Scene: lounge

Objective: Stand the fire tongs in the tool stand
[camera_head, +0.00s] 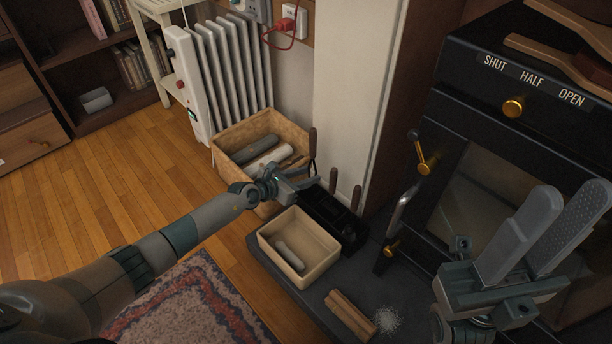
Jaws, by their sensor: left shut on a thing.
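My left gripper (302,183) is shut on what looks like the fire tongs (313,143), which are upright with a brown handle above the jaws. Their lower part is hidden by the gripper and the stand. The black tool stand (340,226) is just right of and below the gripper. Two other brown-handled tools (356,197) rise from it. I cannot tell whether the tongs' lower end is inside the stand. My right gripper (568,205) is open and empty at the right, in front of the stove.
A cream bin (265,240) with a grey piece inside stands on the dark hearth in front of the stand. A wooden log box (225,160) is behind the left gripper. Kindling (350,315) lies on the hearth. The black stove (465,150) and white wall post (350,100) bound the right and back.

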